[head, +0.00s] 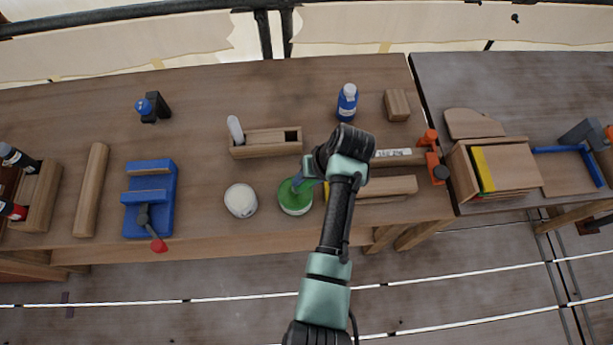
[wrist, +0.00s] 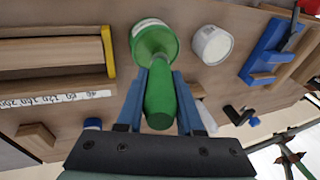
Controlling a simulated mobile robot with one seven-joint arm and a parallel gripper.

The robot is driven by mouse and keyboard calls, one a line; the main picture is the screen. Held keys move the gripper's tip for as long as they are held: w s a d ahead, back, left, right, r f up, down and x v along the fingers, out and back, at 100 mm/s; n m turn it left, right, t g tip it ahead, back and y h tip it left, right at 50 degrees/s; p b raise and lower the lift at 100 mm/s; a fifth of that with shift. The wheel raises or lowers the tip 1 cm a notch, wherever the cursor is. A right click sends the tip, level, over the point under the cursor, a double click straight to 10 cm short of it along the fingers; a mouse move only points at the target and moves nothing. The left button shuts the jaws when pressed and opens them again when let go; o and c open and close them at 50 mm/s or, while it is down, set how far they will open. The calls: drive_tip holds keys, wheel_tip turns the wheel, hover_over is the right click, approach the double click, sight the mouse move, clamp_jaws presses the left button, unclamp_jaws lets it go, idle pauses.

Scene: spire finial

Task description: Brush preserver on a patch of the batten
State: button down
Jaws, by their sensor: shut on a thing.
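My gripper (wrist: 158,85) is shut on a green brush handle (wrist: 160,105), held between its blue fingers. In the head view the gripper (head: 302,184) is just over the green pot (head: 297,207). In the wrist view the brush's far end meets the green pot (wrist: 150,28); its bristles are hidden, and I cannot tell how deep they sit. A long wooden bar (head: 390,187) with a yellow end lies right of the pot, partly behind my arm. It looks like the batten and also shows in the wrist view (wrist: 50,57). No coated patch is discernible on it.
A white pot (head: 240,201) stands left of the green one. A wooden holder (head: 265,150), a blue bottle (head: 347,103) and a wooden block (head: 397,105) stand behind. A blue vise (head: 150,200) stands farther left.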

drive_tip(key=shift+r+p, duration=2.9)
drive_tip(key=shift+r, duration=0.45)
drive_tip(key=shift+f, duration=0.1)
